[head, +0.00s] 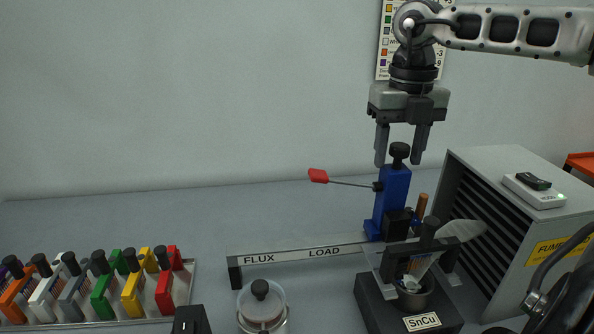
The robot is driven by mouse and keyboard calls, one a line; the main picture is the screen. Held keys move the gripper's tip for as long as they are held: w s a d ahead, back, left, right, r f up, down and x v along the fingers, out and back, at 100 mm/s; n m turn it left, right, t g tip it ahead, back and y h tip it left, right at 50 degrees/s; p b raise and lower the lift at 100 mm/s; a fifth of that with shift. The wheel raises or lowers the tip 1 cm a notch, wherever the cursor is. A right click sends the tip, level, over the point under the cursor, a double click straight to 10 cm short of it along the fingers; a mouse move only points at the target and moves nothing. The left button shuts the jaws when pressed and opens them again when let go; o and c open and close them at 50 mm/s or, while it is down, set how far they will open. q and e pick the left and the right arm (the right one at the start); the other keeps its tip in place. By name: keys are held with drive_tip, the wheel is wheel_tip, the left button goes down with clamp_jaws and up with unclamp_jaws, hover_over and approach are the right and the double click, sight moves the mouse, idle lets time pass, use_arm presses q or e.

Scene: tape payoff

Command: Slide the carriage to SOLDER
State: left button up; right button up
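The blue carriage (393,198) stands upright on the grey rail (292,253), toward its right part and just right of the LOAD mark. It has a black knob (399,151) on top and a thin rod with a red flag (318,176) pointing left. The rail reads FLUX at its left end, then LOAD. No SOLDER mark is readable; the rail's right part is hidden behind the solder pot stand. My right gripper (401,160) points down over the carriage, its fingers apart on either side of the knob, with gaps visible.
The SnCu solder pot (410,299) stands front right of the carriage, with a clear shield near it. A grey fume box (527,218) stands at right. A lidded jar (262,305) stands before the rail. A rack of coloured holders (103,284) is at left.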

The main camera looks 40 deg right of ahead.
drive_tip(key=shift+r, duration=0.1)
wheel_tip(320, 180, up, 7)
drive_tip(key=p, duration=0.5)
drive_tip(key=shift+p, duration=0.4)
idle(0.3)
